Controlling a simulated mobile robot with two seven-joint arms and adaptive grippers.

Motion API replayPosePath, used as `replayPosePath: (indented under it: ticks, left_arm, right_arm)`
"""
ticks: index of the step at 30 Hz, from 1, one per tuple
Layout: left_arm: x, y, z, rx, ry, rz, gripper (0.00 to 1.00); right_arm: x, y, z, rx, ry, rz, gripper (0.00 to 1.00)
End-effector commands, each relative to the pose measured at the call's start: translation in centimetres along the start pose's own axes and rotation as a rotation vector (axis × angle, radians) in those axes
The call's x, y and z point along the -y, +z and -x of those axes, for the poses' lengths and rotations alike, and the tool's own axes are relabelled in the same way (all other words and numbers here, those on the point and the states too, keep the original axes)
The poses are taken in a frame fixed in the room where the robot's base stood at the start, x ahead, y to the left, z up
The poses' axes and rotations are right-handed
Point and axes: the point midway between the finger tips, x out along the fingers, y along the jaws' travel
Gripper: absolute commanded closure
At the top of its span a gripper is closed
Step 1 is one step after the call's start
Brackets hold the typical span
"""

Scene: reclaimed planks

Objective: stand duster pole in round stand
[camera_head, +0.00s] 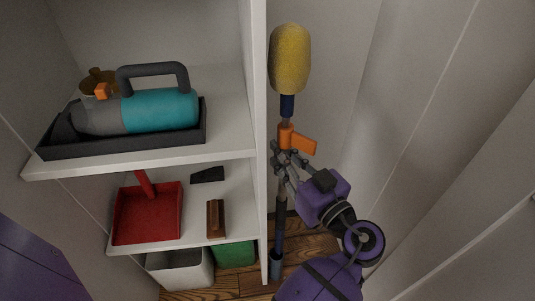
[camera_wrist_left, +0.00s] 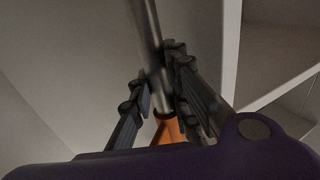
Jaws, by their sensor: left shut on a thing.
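The duster pole (camera_head: 281,215) stands nearly upright in the narrow space right of the shelf unit, with a yellow duster head (camera_head: 290,58) on top. An orange piece (camera_head: 303,141) sits on the pole below a dark blue collar; it also shows in the wrist view (camera_wrist_left: 168,131). My left gripper (camera_head: 281,163) is shut on the pole just below the orange piece. In the wrist view its fingers (camera_wrist_left: 160,92) close around the grey shaft. A blue-grey round sleeve (camera_head: 276,264) surrounds the pole's low end near the floor; I cannot tell if it is the round stand. My right gripper is out of view.
The white shelf's upright panel (camera_head: 257,130) is close left of the pole. Its shelves hold a teal-and-grey appliance (camera_head: 160,108) in a black tray, a red dustpan (camera_head: 148,213) and a brown brush (camera_head: 216,218). Pale walls rise at right; a green bin (camera_head: 236,253) stands below.

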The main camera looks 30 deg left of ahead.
Motion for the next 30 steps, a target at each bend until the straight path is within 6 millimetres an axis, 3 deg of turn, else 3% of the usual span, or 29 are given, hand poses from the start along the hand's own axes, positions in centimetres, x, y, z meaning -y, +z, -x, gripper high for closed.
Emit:
replayPosePath:
  ticks: [16,30]
  left_arm:
    - [0.0,0.2,0.1,-0.002,0.0,-0.01,1.0]
    - [0.0,3.6,0.1,-0.001,0.0,-0.012,1.0]
  right_arm:
    - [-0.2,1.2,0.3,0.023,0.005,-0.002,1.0]
    - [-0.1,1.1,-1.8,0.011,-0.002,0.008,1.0]
